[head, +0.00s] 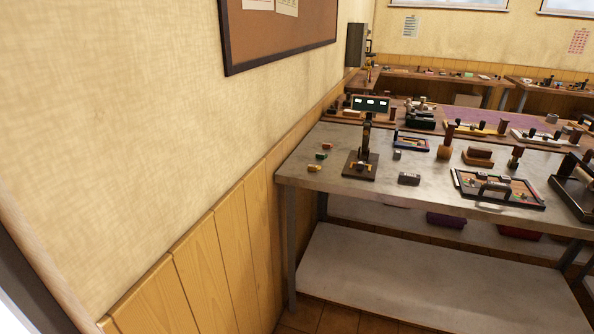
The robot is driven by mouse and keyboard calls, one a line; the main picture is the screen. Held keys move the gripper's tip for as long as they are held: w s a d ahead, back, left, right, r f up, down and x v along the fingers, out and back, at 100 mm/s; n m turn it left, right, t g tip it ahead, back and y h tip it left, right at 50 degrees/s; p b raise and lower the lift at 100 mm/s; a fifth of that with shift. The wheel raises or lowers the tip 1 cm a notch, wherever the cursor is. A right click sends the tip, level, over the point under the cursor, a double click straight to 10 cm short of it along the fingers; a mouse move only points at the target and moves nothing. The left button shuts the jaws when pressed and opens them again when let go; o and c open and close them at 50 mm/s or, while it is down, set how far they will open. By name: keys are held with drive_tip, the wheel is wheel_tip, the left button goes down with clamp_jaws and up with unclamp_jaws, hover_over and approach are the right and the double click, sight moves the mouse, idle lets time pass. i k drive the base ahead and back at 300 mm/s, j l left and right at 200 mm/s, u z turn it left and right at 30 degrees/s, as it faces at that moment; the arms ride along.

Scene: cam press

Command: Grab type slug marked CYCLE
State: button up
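No marking reading CYCLE can be made out at this distance. A small dark grey block (409,179) with a pale mark on its face lies near the front edge of the metal table. A smaller grey block (397,155) stands behind it. Either could be a type slug; I cannot tell. A press (361,160) with a dark upright and a wooden base stands left of them, with a dark panel (371,103) showing several lit marks at its top. My gripper is not in view.
The metal table (330,185) has a lower shelf (355,270). Small coloured pieces (315,168) lie at its left end. A black-framed tray (498,190), a blue-edged tray (411,142) and wooden stamps (446,142) stand to the right. A wall (200,180) runs along the left.

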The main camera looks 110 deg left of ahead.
sight(403, 176)
drive_tip(key=u, duration=2.3)
drive_tip(key=i+j+u, duration=0.2)
drive_tip(key=u, duration=0.15)
drive_tip(key=i+u, duration=0.3)
